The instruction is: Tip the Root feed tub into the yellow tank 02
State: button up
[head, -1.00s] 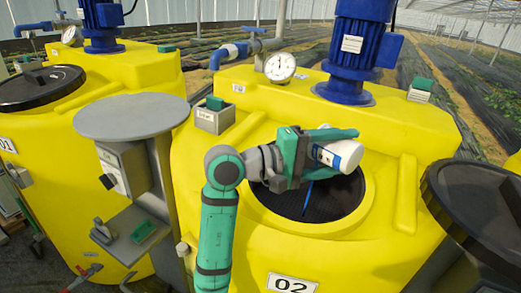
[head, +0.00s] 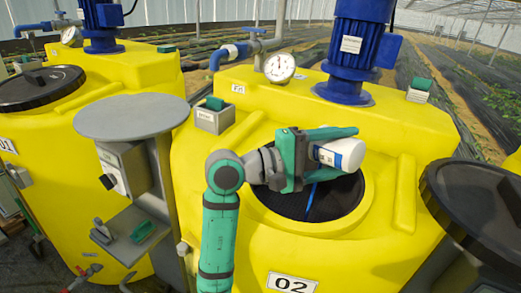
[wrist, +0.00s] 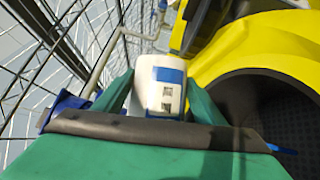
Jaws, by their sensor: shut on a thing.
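The tub (head: 339,154) is white with a blue band. It lies tilted on its side above the open mouth (head: 312,200) of the yellow tank 02 (head: 245,257). My gripper (head: 325,154) is shut on it, one finger on each side. In the wrist view, the tub (wrist: 159,82) sits between the green fingers, and the dark opening (wrist: 275,105) is to the right. I cannot read the tub's label or see its contents. A blue thing shows in the opening below the gripper.
A blue motor (head: 353,48) and a pressure gauge (head: 279,67) stand behind the opening. A black lid (head: 480,205) is at the right. A round grey plate (head: 131,117) stands left of the arm. Tank 01 (head: 60,140) has its lid on.

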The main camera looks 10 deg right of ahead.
jog(key=shift+w+a+r, duration=0.15)
jog(key=shift+w+a, duration=0.2)
jog(key=shift+w, duration=0.45)
jog(key=shift+w+a, duration=0.2)
jog(key=shift+w, duration=0.15)
jog(key=shift+s, duration=0.1)
